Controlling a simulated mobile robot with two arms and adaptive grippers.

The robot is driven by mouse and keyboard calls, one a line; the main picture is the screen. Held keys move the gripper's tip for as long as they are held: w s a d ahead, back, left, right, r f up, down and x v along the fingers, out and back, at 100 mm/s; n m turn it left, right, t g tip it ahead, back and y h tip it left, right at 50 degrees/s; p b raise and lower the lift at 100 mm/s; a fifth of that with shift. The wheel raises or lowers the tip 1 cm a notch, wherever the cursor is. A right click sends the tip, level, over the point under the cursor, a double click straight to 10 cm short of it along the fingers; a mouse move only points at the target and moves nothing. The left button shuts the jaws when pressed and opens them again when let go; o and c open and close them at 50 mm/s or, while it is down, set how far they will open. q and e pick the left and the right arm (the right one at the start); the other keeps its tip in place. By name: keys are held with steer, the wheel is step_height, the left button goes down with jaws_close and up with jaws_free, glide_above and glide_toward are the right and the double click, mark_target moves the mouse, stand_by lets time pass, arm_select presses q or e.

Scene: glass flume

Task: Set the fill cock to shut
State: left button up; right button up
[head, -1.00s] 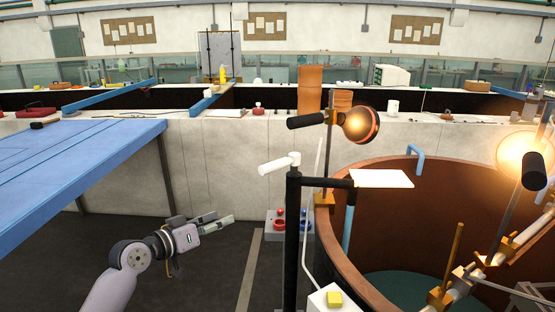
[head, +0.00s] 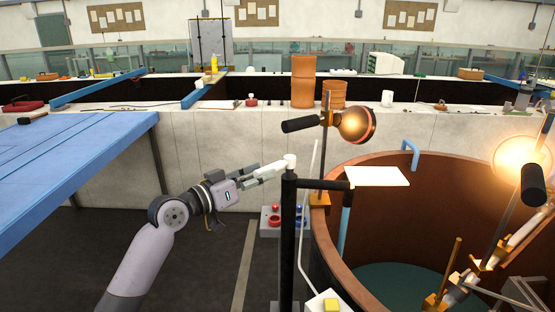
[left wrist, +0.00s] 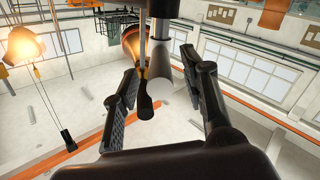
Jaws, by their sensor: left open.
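A black standpipe (head: 288,235) stands left of the round brown tank, with a black side arm reaching right. I take it for the fill cock. Its white handle (head: 289,161) sits on top and points left, towards my left gripper (head: 270,173). That gripper is open, its fingers close around or beside the handle's free end. In the left wrist view the white handle (left wrist: 162,92) shows between the two spread fingers of the gripper (left wrist: 166,88). I cannot tell whether either finger touches it. My right gripper is not in view.
The brown tank (head: 440,172) fills the right side, with lit lamps (head: 357,124) on stands at its rim. A box with red and blue knobs (head: 273,219) stands behind the standpipe. A blue table (head: 65,160) is at left. Dark floor lies open between.

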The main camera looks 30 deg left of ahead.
mark_target(278, 168)
arm_select(q)
steer(key=p+x, duration=0.1)
steer(key=x, duration=0.3)
steer(key=shift+w+d+r, duration=0.1)
steer(key=shift+w+r, duration=0.05)
steer(key=shift+w, duration=0.15)
steer(key=shift+w+d+p, duration=0.2)
steer(key=shift+w+p, duration=0.1)
steer(key=shift+w, duration=0.4)
jaws_close()
